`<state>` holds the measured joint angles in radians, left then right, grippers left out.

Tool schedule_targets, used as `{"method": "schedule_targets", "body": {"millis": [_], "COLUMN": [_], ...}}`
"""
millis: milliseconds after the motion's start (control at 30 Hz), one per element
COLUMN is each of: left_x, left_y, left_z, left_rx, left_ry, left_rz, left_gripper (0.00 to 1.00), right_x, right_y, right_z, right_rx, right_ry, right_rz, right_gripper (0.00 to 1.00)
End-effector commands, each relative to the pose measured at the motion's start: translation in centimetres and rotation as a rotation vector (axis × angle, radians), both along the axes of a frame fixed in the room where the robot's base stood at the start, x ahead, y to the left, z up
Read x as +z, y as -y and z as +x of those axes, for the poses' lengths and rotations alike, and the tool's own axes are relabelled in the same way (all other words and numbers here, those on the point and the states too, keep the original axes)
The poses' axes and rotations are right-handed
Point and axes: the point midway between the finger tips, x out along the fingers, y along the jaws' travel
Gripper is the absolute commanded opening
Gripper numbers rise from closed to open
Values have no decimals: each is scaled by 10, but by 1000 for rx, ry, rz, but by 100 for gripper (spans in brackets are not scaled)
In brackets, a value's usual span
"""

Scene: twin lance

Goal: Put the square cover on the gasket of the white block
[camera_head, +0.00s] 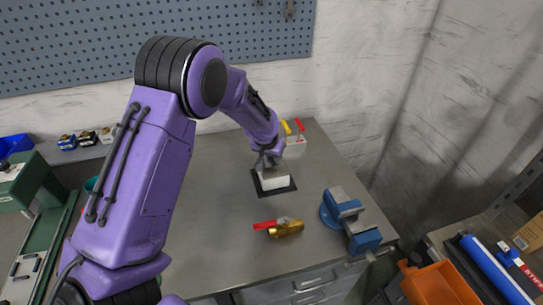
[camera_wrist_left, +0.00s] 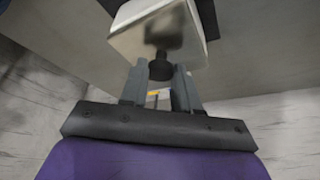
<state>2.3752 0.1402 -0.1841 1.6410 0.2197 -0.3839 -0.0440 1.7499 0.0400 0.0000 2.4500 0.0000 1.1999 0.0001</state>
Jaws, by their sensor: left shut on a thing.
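The white block (camera_head: 275,183) sits on a black mat (camera_head: 291,187) on the grey workbench. My left gripper (camera_head: 264,163) is above the block, pointing down. In the left wrist view, my left gripper (camera_wrist_left: 160,85) is shut on a black knob (camera_wrist_left: 160,68). The knob stands on the shiny metal face of the square cover (camera_wrist_left: 150,38), which mirrors it. A pale edge of the block (camera_wrist_left: 128,12) shows past the cover. I cannot tell whether the cover touches the block; the gasket is hidden. My right gripper is not in view.
A brass valve with a red handle (camera_head: 286,229) lies in front of the mat. A blue vise (camera_head: 350,220) stands to its right. A white box with red and yellow handles (camera_head: 296,147) stands behind the gripper. The bench left of the mat is bare.

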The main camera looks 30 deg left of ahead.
Motion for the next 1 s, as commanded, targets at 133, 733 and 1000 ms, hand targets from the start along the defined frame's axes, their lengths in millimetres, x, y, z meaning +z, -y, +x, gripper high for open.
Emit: {"method": "schedule_targets", "body": {"millis": [133, 733, 1000], "left_x": [-1, 66, 108], "left_y": [0, 5, 8], "left_z": [-1, -26, -44], "left_rx": [1, 0, 1], "left_ry": [-1, 5, 1], "left_rz": [-1, 1, 0], "left_gripper": [56, 56, 56], "right_x": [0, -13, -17], "right_y": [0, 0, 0], "right_z": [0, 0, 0], "right_rx": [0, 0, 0], "right_ry": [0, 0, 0], "right_rz": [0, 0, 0], "right_gripper": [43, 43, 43]}}
